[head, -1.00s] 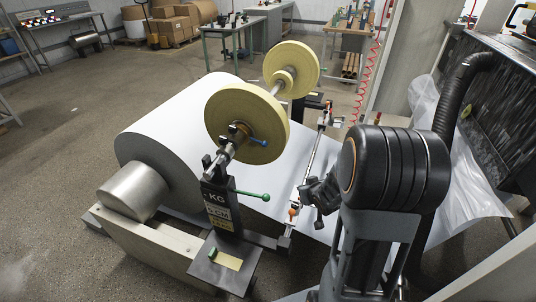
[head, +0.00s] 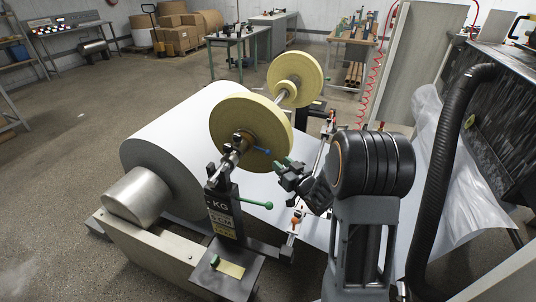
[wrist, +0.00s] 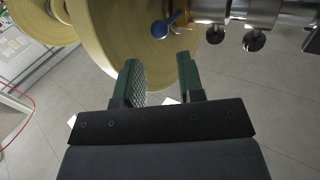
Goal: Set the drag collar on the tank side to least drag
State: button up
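A lever with a blue handle (head: 263,150) sticks out at the hub of the nearer yellow roll (head: 228,122). It also shows in the wrist view (wrist: 160,28), just beyond my fingertips, with a bright metal collar and shaft (wrist: 215,10) to its right. I cannot read any drag marks on the collar or tell which side is the tank side. My gripper (head: 281,165) is right of the lever in the head view. In the wrist view my gripper (wrist: 160,68) is open and empty, its green fingers apart and not visibly touching the lever.
A black stand (head: 222,212) with a green-knobbed lever (head: 255,203) carries the shaft's near end. A large white paper roll (head: 165,145) lies behind it. A rail with orange fittings (head: 296,221) runs beside my arm. A black hose (head: 446,165) is at right.

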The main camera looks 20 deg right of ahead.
aim_at(270, 153)
jog(key=shift+p+x, duration=0.4)
jog(key=shift+x, duration=3.15)
grip_shut()
